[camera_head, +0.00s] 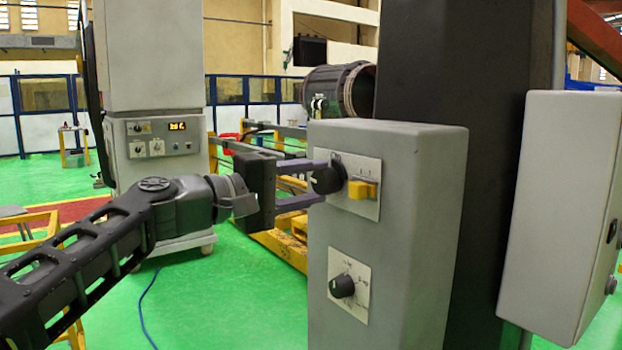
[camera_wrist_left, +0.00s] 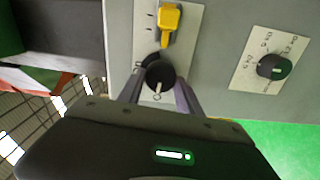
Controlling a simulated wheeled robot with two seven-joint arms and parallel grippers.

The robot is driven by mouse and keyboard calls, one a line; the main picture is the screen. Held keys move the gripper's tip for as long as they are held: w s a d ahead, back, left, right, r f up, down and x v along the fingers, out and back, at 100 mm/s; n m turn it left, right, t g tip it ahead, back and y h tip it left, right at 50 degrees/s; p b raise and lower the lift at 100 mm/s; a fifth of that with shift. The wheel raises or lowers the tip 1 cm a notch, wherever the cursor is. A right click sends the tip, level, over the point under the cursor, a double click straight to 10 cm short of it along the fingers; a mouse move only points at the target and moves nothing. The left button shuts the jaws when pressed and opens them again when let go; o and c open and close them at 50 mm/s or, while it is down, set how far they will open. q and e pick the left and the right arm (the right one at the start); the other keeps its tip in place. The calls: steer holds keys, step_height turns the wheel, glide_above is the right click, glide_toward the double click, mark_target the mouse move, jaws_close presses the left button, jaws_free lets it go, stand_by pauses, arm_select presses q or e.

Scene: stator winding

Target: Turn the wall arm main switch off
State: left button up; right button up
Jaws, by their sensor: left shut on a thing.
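The wall arm's grey control box (camera_head: 385,240) stands right of centre in the head view. Its upper plate carries a black rotary knob (camera_head: 329,179) and a yellow switch (camera_head: 362,190) beside it. My left gripper (camera_head: 318,183) reaches in from the left and is shut on the black knob, with a finger on either side. In the left wrist view the knob (camera_wrist_left: 158,75) sits between the two fingers, and the yellow switch (camera_wrist_left: 169,22) is above it. The knob's exact setting cannot be read. My right gripper is not in view.
A lower black knob (camera_head: 342,286) sits on its own plate on the same box. Another grey box (camera_head: 560,210) is at the right. A tall grey cabinet (camera_head: 155,130) stands behind my left arm. Yellow frames (camera_head: 285,245) stand behind the gripper. Green floor is open at the lower middle.

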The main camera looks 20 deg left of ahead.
arm_select(q)
steer(key=shift+n, duration=0.6)
steer(key=o, duration=1.4)
steer(key=shift+c, duration=0.2)
steer(key=v, duration=0.8)
steer(key=shift+b, duration=0.35)
